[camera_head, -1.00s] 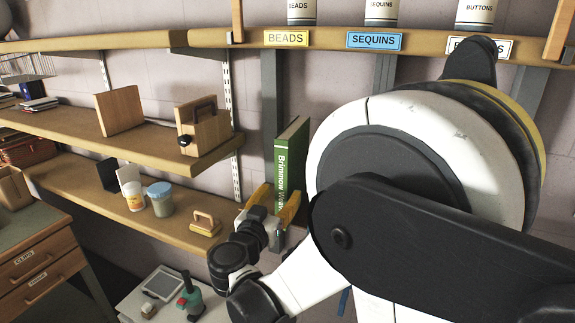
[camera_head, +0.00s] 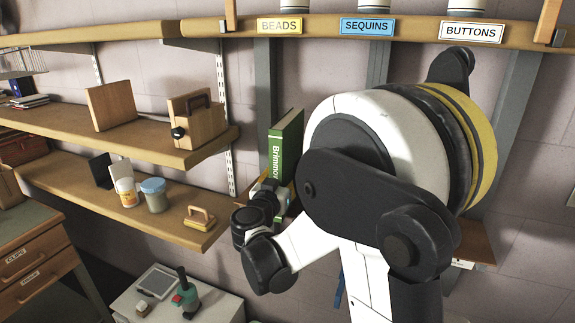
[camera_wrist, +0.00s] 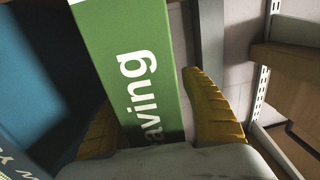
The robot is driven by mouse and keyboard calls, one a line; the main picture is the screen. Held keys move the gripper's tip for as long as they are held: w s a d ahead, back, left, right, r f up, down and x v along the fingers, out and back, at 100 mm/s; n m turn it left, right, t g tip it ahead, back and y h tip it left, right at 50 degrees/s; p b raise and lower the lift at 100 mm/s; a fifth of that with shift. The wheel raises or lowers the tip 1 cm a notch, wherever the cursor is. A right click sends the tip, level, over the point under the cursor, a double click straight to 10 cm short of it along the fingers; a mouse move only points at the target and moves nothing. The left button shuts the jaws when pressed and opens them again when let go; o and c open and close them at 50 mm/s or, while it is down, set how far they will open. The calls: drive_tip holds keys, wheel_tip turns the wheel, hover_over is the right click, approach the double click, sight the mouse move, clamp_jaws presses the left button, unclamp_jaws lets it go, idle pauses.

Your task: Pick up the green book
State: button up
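The green book (camera_head: 286,148) stands upright in front of the grey wall post in the head view, its spine lettered in white. Its spine also fills the middle of the wrist view (camera_wrist: 135,70). My gripper (camera_head: 268,186) is at the lower part of the spine. In the wrist view, my gripper's yellow fingers (camera_wrist: 158,125) stand on either side of the book. A narrow gap shows by the right finger; contact on the left cannot be made out. The book's lower end is hidden behind my gripper and arm.
A blue book (camera_wrist: 40,85) lies close on the left in the wrist view. A shelf with a bracket (camera_wrist: 285,85) is at the right there. Wooden shelves (camera_head: 110,130) are left of the book, and the labelled shelf (camera_head: 210,27) is above.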

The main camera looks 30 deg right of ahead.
clamp_jaws()
